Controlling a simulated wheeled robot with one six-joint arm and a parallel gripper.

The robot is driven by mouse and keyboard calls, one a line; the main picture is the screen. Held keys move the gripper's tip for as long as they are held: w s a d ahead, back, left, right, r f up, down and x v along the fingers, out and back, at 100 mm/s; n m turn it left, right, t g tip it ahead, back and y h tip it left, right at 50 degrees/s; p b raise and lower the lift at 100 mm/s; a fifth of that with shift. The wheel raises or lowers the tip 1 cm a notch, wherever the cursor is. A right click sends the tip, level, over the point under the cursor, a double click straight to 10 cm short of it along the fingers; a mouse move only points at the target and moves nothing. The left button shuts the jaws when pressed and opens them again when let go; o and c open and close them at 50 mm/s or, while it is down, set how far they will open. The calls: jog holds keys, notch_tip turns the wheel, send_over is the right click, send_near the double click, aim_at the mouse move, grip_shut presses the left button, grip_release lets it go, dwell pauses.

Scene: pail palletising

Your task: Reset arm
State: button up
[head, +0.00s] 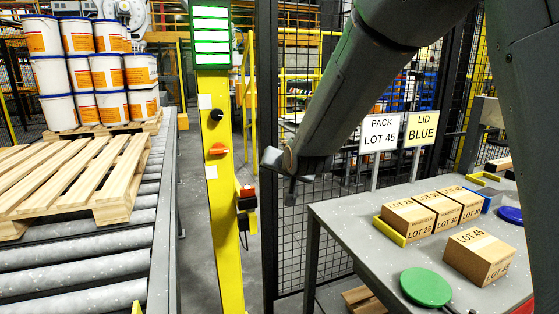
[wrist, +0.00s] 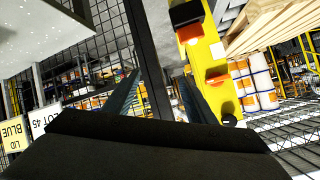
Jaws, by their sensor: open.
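My gripper (wrist: 158,92) is open in the wrist view, its two fingers apart with nothing between them. In the head view my arm comes down from the upper right, and its end (head: 280,163) hangs in the air between the yellow post and the grey table, touching neither. Only a small part of the gripper shows there, largely hidden by my own arm.
The yellow post (head: 224,235) with switches stands left of the gripper. The grey table (head: 345,222) at right holds LOT boxes (head: 480,256) and a green lid (head: 426,287). An empty pallet (head: 75,180) and stacked pails (head: 110,72) are on the roller conveyor (head: 85,265).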

jog(key=s+d+f+g+h, duration=0.2)
jog(key=s+d+f+g, duration=0.2)
jog(key=s+d+f, duration=0.45)
jog(key=s+d+f+g, duration=0.2)
jog(key=s+d, duration=0.2)
jog(key=s, duration=0.5)
jog(key=s+d+f+n+g+h, duration=0.1)
jog(key=s+d+f+g, duration=0.1)
jog(key=s, duration=0.7)
jog(key=s+d+f+g, duration=0.1)
jog(key=s+d+g, duration=0.2)
jog(key=s+d, duration=0.3)
jog(key=s, duration=0.2)
jog(key=shift+s+d+f+n+g+h+p, duration=0.3)
jog(key=shift+s+d+f+h+p, duration=0.05)
jog(key=shift+s+f+h, duration=0.05)
jog(key=shift+c, duration=0.4)
